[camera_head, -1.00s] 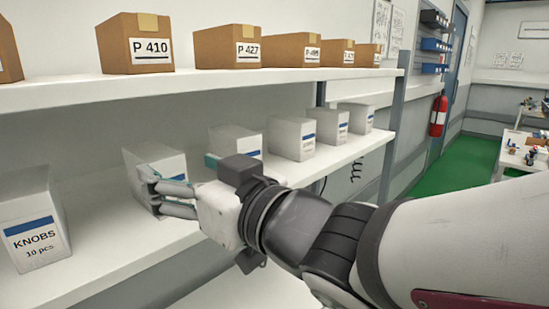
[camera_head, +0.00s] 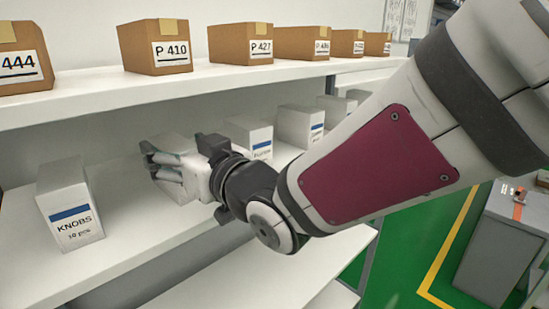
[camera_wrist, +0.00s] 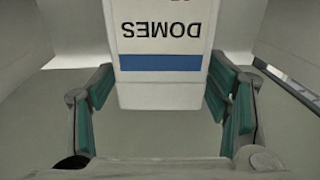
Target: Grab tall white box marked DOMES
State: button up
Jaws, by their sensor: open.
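The tall white box marked DOMES (camera_wrist: 160,35) shows upside down in the wrist view, with a blue stripe under its lettering. In the head view the white box (camera_head: 172,143) stands on the lower shelf, mostly hidden behind my gripper (camera_head: 152,160). My gripper also shows in the wrist view (camera_wrist: 161,88); it is open, with one green-padded finger on each side of the box's near end. A narrow gap shows on the left; on the right the pad looks very close to the box, and I cannot tell whether it touches.
A white KNOBS box (camera_head: 70,205) stands to the left on the lower shelf (camera_head: 120,255). Several more white boxes (camera_head: 250,137) stand to the right. Brown boxes (camera_head: 155,47) line the upper shelf (camera_head: 90,95) above. A grey cabinet (camera_head: 510,240) is at far right.

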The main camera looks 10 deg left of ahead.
jog(key=shift+x, duration=1.35)
jog(key=shift+r, duration=0.1)
jog(key=c, duration=1.4)
jog(key=shift+o, duration=0.2)
